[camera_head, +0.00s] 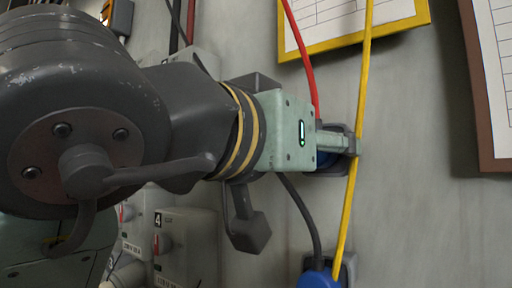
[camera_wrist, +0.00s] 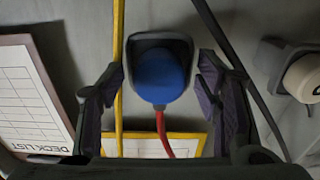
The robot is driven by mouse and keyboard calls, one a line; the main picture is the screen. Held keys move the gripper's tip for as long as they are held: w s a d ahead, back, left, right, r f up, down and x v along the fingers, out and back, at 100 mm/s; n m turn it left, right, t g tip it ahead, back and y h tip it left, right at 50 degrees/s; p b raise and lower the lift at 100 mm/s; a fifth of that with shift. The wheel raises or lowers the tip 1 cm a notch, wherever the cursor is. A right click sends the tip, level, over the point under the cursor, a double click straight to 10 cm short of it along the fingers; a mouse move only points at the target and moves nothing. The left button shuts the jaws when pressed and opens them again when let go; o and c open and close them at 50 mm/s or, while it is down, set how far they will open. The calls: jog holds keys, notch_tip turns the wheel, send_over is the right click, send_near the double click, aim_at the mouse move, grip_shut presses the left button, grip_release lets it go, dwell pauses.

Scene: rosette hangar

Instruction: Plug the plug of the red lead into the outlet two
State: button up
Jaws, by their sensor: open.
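The plug of the red lead (camera_wrist: 160,77) is blue and sits in a dark holder (camera_wrist: 184,44) on the wall. The red lead (camera_wrist: 161,132) runs from it; in the head view the red lead (camera_head: 302,48) rises above my gripper. My gripper (camera_head: 345,143) is at the plug, and its fingers hide most of it there. In the wrist view the two fingers stand apart on either side of the plug, with gaps visible. A grey outlet box marked 4 (camera_head: 190,250) is at lower left. I cannot make out outlet two; my arm covers part of that area.
A yellow lead (camera_head: 364,85) hangs close by my fingers. Another blue plug (camera_head: 319,280) with a dark lead sits below. A yellow-framed sheet (camera_head: 345,38) and a brown-framed sheet (camera_head: 474,80) hang on the wall. Bare wall lies at lower right.

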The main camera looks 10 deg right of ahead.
jog(key=shift+c, duration=0.2)
grip_shut()
dwell(0.8)
jog(key=shift+a, duration=0.1)
jog(key=shift+b+v, duration=0.35)
jog(key=shift+v, duration=2.6)
jog(key=shift+w, duration=0.1)
